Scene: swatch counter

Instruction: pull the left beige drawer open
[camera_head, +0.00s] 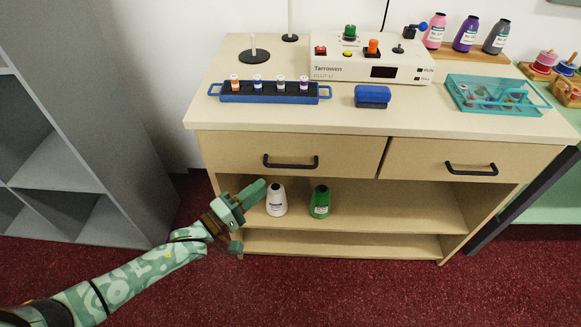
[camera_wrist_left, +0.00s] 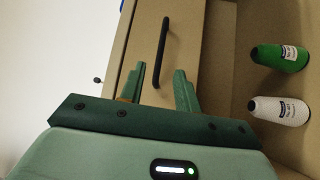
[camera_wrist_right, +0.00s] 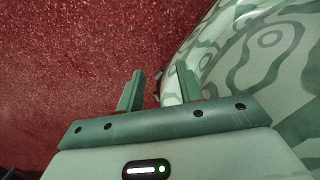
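The left beige drawer (camera_head: 230,153) is shut, its front flush with the counter. Its black bar handle (camera_head: 291,162) is fully visible in the head view; in the left wrist view the handle (camera_wrist_left: 163,45) lines up with the gap between the fingers. My left gripper (camera_head: 250,215) is open and empty, below and left of the handle and apart from it in the head view. Its fingers (camera_wrist_left: 160,72) also show spread in the left wrist view. My right gripper (camera_wrist_right: 160,70) is open and empty over the carpet, outside the head view.
A right drawer (camera_head: 425,163) has a similar handle. White (camera_head: 276,202) and green (camera_head: 320,203) cones stand on the shelf below. A blue rack (camera_head: 268,98), control box (camera_head: 400,68) and teal tray (camera_head: 480,111) sit on top. A grey shelf unit (camera_head: 115,110) stands left.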

